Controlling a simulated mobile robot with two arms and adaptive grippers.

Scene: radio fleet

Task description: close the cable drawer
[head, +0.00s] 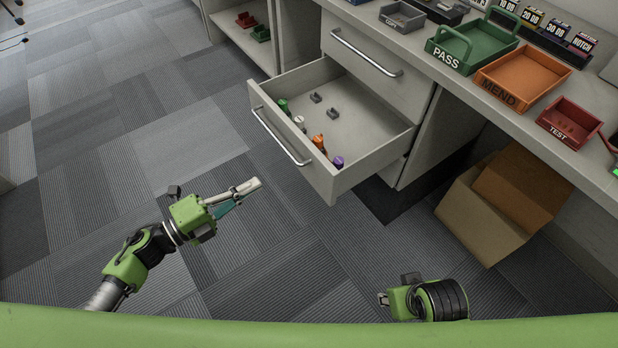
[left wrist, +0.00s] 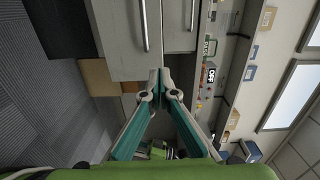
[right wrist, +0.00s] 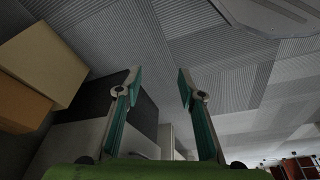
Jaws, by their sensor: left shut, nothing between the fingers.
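The cable drawer (head: 285,160) is pulled well out of the light grey cabinet in the head view. It has a metal bar handle (head: 280,137) across its front. Inside are several small items along the front, green, white, orange and purple, and two dark grey pieces. My left gripper (head: 256,186) is shut and empty, apart from the drawer and in front of its face, to the lower left. Its closed fingertips show in the left wrist view (left wrist: 160,73). My right gripper (right wrist: 158,78) is open and empty in the right wrist view; in the head view its fingers are hidden.
A shut drawer (head: 375,65) lies above the open one. A brown cardboard box (head: 478,218) sits under the counter to the right. The counter holds a green PASS tray (head: 480,50), an orange MEND tray (head: 522,80) and a red TEST tray (head: 570,118). The carpet ahead is clear.

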